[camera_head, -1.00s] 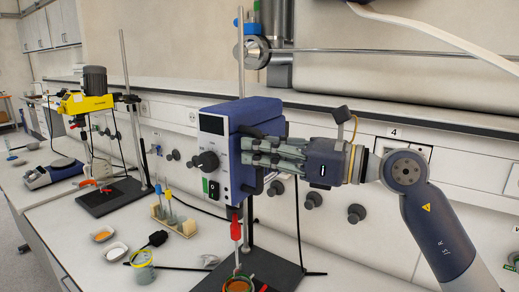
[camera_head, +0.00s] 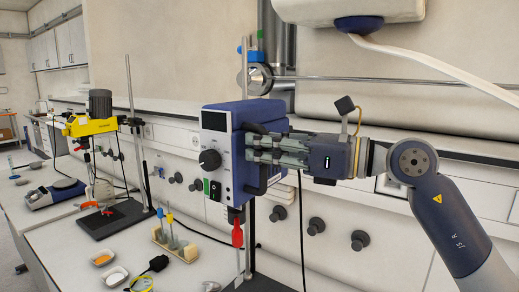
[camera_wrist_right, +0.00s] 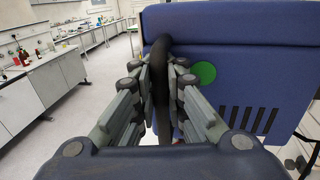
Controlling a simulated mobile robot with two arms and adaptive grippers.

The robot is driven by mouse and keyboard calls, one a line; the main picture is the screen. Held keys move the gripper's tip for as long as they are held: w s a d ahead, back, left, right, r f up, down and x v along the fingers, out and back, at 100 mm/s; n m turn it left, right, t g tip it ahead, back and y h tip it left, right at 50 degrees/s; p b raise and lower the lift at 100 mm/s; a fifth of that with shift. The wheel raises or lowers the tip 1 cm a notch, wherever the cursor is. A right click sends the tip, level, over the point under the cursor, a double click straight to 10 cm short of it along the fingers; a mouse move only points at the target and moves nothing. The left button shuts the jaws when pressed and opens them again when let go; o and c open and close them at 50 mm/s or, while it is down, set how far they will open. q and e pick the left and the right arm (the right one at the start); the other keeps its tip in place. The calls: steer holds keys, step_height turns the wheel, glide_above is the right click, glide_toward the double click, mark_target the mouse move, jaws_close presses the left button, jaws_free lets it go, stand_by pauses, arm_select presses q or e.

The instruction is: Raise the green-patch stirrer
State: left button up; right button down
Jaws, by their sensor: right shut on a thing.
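The green-patch stirrer is a blue box with a pale front panel (camera_head: 216,160), a black knob and a small display, on an upright metal stand rod (camera_head: 245,62) in the head view. Its round green patch (camera_wrist_right: 204,73) shows on the blue side face in the right wrist view. My right gripper (camera_head: 262,152) is shut on the stirrer's black handle (camera_wrist_right: 161,85), which runs between its fingers. A red piece (camera_head: 237,235) hangs under the stirrer. The vessel below is out of the picture. My left gripper is not in view.
A yellow stirrer (camera_head: 88,126) on its own stand is at the far left. A rack of droppers (camera_head: 172,240) and small dishes (camera_head: 117,276) sit on the bench. Wall knobs (camera_head: 360,240) are behind my right gripper. A metal rod crosses above the arm.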

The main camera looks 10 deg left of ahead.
steer(key=c, duration=1.7)
jaws_free()
steer(key=shift+d+r, duration=0.15)
steer(key=shift+r, duration=0.4)
steer(key=shift+o, duration=0.2)
steer(key=shift+d, duration=0.1)
steer(key=s+d, duration=0.2)
steer(key=d, duration=0.9)
steer(key=shift+f, duration=0.45)
steer(key=shift+s+d, duration=0.15)
